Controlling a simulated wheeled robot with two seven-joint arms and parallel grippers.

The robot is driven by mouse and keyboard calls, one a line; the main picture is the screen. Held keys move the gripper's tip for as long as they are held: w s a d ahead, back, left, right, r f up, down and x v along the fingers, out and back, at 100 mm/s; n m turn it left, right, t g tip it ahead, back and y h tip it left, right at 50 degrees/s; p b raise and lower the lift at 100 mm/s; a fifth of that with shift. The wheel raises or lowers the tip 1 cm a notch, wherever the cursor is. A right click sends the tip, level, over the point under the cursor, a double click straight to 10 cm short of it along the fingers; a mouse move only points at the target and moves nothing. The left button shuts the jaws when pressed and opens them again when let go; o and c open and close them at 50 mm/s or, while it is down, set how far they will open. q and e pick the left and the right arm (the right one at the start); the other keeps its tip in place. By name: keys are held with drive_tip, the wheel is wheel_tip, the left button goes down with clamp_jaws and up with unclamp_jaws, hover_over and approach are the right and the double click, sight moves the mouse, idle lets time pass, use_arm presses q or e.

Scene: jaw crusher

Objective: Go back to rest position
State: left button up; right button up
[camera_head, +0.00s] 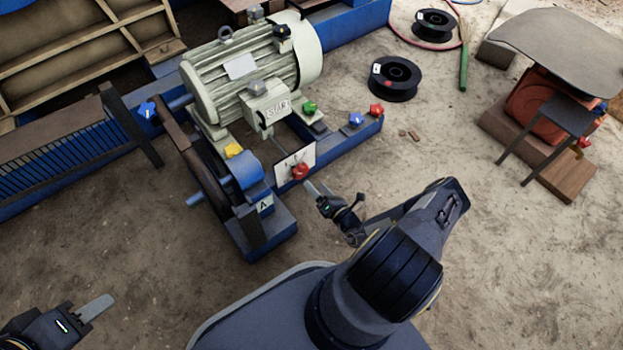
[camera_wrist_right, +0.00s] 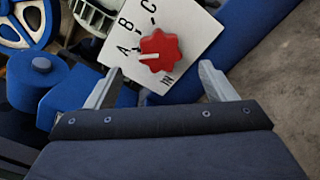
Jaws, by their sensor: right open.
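My right gripper (camera_head: 318,190) is in front of the small white panel (camera_head: 309,158) with the red knob (camera_head: 300,171). In the right wrist view the right gripper (camera_wrist_right: 161,70) is open, with its two fingers apart and nothing between them. There the red knob (camera_wrist_right: 160,51) lies just beyond the fingertips, and I see no contact. Its white mark points left, roughly towards the letter A on the panel (camera_wrist_right: 187,25). My left gripper (camera_head: 95,308) is at the lower left, above bare ground. Only one finger shows clearly, so its opening is hidden.
A pale green motor (camera_head: 240,75) and a blue machine base (camera_head: 350,142) stand ahead of the right gripper. Several coloured knobs sit around them. Black spools (camera_head: 394,78) and a grey-topped machine (camera_head: 575,45) stand farther right. The ground on the right is mostly clear.

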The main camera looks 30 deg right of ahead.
drive_tip(key=shift+s, duration=0.25)
idle(0.3)
